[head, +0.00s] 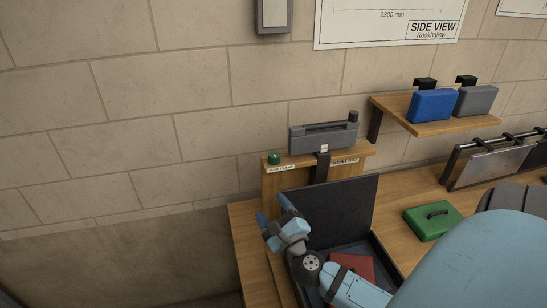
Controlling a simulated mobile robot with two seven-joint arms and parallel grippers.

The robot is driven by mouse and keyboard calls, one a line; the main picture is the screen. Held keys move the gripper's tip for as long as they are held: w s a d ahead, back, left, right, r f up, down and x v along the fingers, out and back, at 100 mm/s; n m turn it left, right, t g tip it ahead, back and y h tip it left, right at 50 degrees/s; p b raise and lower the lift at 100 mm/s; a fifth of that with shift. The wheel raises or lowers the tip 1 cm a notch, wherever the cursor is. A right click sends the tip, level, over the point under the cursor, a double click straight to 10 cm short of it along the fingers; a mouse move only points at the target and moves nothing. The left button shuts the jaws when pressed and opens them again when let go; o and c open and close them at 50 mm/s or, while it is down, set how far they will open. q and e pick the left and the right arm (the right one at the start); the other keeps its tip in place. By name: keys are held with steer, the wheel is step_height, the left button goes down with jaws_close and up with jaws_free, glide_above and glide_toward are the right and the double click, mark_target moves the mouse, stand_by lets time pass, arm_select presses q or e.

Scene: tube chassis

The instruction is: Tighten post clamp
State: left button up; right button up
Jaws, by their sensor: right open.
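A small green knob (274,158) sits on the left top of a wooden stand (272,190). A small label (281,168) below the knob appears to read "POST CLAMP". A grey case-like unit (323,137) with a handle rests on the stand, with a dark strap down its front. My right gripper (274,212) is in front of and below the knob, apart from it. Its two blue fingertips are spread and nothing shows between them. My left gripper is not in view.
A dark open-lidded case (335,208) with a red item (352,266) inside lies under my right arm. A green box (432,220) is on the bench to the right. A wall shelf (441,122) holds a blue case (432,105) and a grey case (476,101).

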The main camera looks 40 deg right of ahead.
mark_target(276, 159)
steer(key=d+r+m+g+h, duration=0.2)
steer(key=d+m+g+h, duration=0.15)
steer(key=d+m, duration=0.55)
steer(key=w+d+p, duration=0.1)
steer(key=w, duration=0.3)
steer(key=w+d+m+p, duration=0.1)
steer(key=w, duration=0.3)
steer(key=w+d+m+p, duration=0.1)
steer(key=w+d, duration=0.1)
steer(key=w, duration=0.2)
steer(key=shift+r, duration=0.15)
steer(key=shift+w+d, duration=0.2)
steer(key=shift+w, duration=0.15)
steer(key=c, duration=0.9)
